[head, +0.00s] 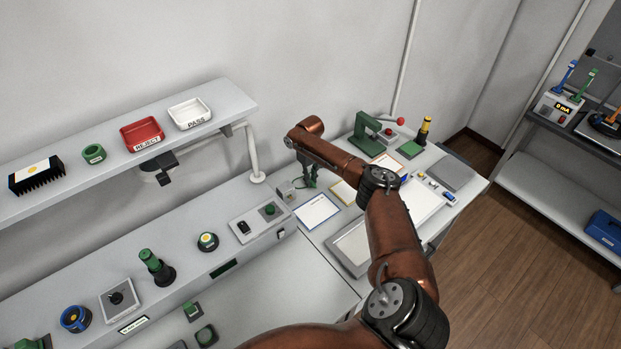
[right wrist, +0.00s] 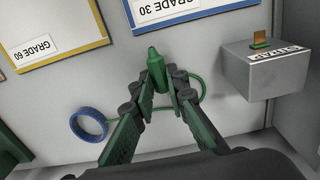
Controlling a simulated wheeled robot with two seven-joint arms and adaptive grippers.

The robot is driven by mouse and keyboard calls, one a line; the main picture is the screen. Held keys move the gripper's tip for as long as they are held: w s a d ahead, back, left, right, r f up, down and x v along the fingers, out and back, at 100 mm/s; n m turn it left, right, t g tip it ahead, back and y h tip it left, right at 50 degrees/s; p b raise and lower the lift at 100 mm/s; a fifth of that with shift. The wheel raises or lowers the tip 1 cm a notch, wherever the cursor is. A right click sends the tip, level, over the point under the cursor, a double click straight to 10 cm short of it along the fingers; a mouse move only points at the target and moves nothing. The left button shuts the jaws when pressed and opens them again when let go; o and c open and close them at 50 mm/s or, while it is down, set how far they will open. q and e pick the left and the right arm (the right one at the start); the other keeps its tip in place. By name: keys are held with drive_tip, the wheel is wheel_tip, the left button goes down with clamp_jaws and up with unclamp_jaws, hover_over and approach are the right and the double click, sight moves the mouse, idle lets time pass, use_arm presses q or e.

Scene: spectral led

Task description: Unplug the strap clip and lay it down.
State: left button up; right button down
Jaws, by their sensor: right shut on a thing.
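My right gripper (right wrist: 161,90) is shut on the green strap clip (right wrist: 155,67), whose tapered tip sticks out past the fingertips in the right wrist view. A thin green cord runs behind the fingers to a blue wrist band (right wrist: 88,124) lying on the bench. The grey strap box (right wrist: 262,75) stands to the right, with a brass tab in a green base on top; the clip is apart from it. In the head view my right gripper (head: 307,181) is low over the bench beside the box (head: 286,190). My left gripper is out of view.
Cards with blue (right wrist: 195,10) and yellow (right wrist: 58,38) borders lie close by. A green press (head: 369,130) and a yellow-topped bottle (head: 424,130) stand farther back. A raised shelf (head: 226,98) with trays runs along the wall to the left.

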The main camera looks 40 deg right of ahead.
drive_tip(key=shift+f+b, duration=0.3)
drive_tip(key=shift+f, duration=0.55)
drive_tip(key=c, duration=1.8)
unclamp_jaws()
drive_tip(key=shift+r, duration=0.1)
wheel_tip(320, 180, up, 3)
drive_tip(key=p, duration=0.3)
wheel_tip(320, 180, up, 12)
drive_tip(key=shift+f, duration=0.1)
